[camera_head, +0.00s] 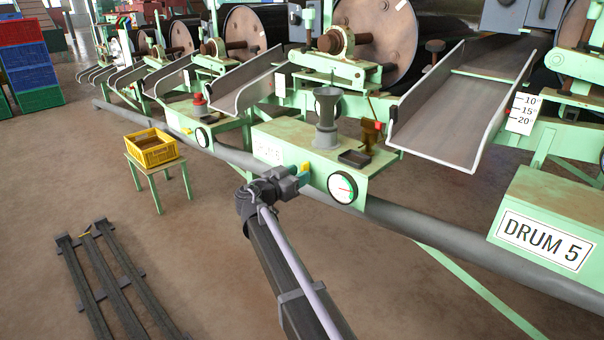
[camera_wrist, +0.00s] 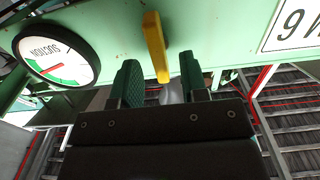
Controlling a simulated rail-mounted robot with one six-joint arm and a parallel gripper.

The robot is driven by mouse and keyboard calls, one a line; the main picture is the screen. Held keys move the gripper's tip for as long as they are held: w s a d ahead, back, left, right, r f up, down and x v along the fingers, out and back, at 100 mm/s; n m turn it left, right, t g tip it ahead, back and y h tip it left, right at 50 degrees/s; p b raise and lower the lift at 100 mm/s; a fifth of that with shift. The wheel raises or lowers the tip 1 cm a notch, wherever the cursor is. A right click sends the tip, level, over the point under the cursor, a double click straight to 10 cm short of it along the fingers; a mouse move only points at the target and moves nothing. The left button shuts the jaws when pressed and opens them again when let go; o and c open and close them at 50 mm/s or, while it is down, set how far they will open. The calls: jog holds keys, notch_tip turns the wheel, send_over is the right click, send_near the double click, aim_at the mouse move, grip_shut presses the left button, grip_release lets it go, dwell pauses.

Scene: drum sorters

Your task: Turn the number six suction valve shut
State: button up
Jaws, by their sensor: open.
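The yellow suction valve handle (camera_wrist: 155,45) sticks out of the front of the pale green drum 6 box in the wrist view. It lies nearly along the picture's vertical, slightly tilted. My gripper (camera_wrist: 160,66) is open, with one green-padded finger on each side of the handle's lower end and a gap at both sides. The handle also shows small in the head view (camera_head: 305,168), partly hidden by my gripper (camera_head: 303,175). The round suction gauge (camera_wrist: 56,54) is left of the handle, with a red needle. It also shows in the head view (camera_head: 342,187).
The drum 6 label (camera_wrist: 290,22) appears upside down at the wrist view's right. A grey pipe (camera_head: 390,219) runs below the box. A yellow crate (camera_head: 150,150) sits on a small green stand at left. The drum 5 box (camera_head: 545,225) is at right.

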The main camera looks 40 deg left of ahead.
jog(key=shift+w+d, duration=0.1)
jog(key=shift+w, duration=0.9)
grip_shut()
